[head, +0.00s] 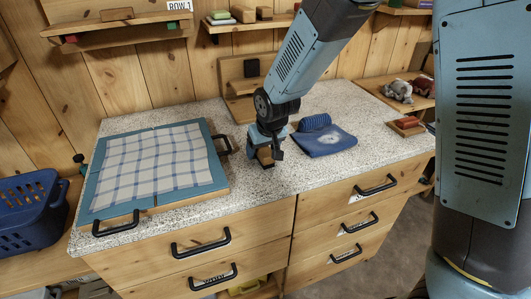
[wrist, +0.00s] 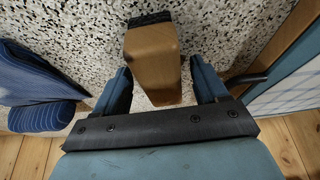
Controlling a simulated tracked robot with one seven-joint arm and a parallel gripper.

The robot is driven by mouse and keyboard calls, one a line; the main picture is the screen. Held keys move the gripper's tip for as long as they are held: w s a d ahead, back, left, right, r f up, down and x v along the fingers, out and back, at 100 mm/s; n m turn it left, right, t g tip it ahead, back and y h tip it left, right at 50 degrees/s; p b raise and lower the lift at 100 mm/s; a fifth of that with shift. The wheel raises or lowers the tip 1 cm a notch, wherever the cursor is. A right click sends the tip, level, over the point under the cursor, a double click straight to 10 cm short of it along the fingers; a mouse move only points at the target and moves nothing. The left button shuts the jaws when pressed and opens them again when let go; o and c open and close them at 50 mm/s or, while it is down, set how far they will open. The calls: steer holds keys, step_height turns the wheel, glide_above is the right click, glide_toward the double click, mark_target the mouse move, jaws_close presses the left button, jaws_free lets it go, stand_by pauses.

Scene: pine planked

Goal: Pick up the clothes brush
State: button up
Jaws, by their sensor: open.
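The clothes brush, a brown wooden block with a dark end that looks like bristles, is on the speckled worktop in the wrist view (wrist: 152,58). In the head view the brush (head: 265,156) is partly hidden by my gripper (head: 266,152). In the wrist view my gripper (wrist: 162,78) is open, with one blue finger on each side of the brush. Gaps show between the fingers and the wood. I cannot tell how far the fingertips reach down beside it.
A blue board with a checked cloth (head: 158,160) and black handles lies left of my gripper. A blue folded cloth (head: 324,142) and a ribbed blue roll (head: 315,122) lie close on its right. A wooden stand (head: 240,102) is behind. The front worktop is clear.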

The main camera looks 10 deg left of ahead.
steer(key=shift+w+a+f, duration=0.1)
steer(key=shift+w+f, duration=0.05)
steer(key=shift+f, duration=0.2)
steer(key=shift+c, duration=0.4)
steer(key=c, duration=1)
steer(key=shift+r, duration=0.35)
step_height(320, 180, up, 2)
steer(key=shift+r, duration=0.1)
steer(key=d+r, duration=1)
steer(key=d, duration=0.4)
